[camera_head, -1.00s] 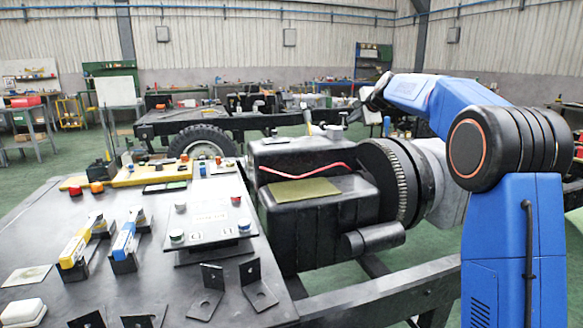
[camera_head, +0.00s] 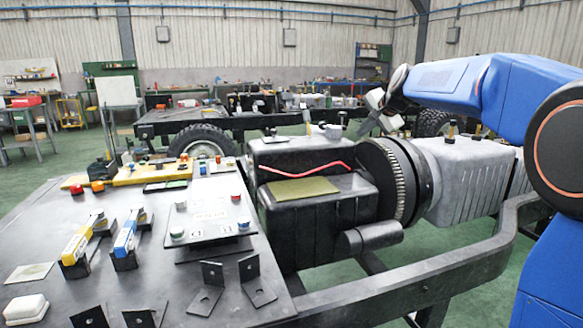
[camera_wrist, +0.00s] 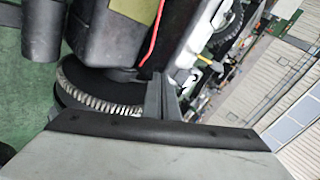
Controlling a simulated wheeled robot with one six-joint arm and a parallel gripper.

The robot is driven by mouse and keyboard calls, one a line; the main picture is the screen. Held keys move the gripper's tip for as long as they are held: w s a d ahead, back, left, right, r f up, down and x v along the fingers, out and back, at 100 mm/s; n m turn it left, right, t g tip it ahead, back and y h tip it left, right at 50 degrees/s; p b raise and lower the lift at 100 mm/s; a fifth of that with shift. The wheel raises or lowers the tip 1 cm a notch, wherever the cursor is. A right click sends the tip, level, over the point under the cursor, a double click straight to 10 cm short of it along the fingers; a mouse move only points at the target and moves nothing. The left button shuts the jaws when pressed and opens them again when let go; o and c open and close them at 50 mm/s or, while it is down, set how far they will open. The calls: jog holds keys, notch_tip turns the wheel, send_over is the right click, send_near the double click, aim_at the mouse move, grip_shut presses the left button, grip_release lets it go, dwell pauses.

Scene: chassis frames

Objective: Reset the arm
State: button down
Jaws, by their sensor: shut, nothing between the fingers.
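My gripper (camera_head: 366,124) hangs in the air above the flywheel end of the engine in the head view, with its fingers pointing down and to the left. In the wrist view the two dark fingers (camera_wrist: 160,88) are together with nothing between them. My blue arm reaches in from the right edge of the head view, its upper link nearly level. The black engine block (camera_head: 318,208) with a red cable (camera_head: 312,171) and an olive cloth (camera_head: 303,190) lies below and left of the gripper.
A toothed flywheel (camera_head: 393,188) and grey gearbox (camera_head: 465,178) sit on the chassis frame (camera_head: 400,288) below my arm. A dark table (camera_head: 135,268) at left holds a switch panel (camera_head: 208,218), brackets and several small parts. Green floor is open at far left.

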jog(key=s+d+f+n+g+h, duration=0.1)
jog(key=s+f+n, duration=0.25)
jog(key=s, duration=1.05)
jog(key=s+d+f+n+g, duration=0.15)
jog(key=s+f, duration=0.35)
jog(key=s, duration=0.9)
jog(key=s+d+f+n+g+h, duration=0.1)
jog(key=s+f+n, duration=0.2)
jog(key=s+f, duration=0.6)
jog(key=s+d+f+n+g+h, duration=0.1)
jog(key=s+f+n, duration=0.1)
jog(key=s+f, duration=0.7)
jog(key=s, duration=0.8)
jog(key=shift+s+d+n, duration=0.3)
jog(key=shift+s+n, duration=0.05)
jog(key=shift+n, duration=0.05)
jog(key=shift+g, duration=0.25)
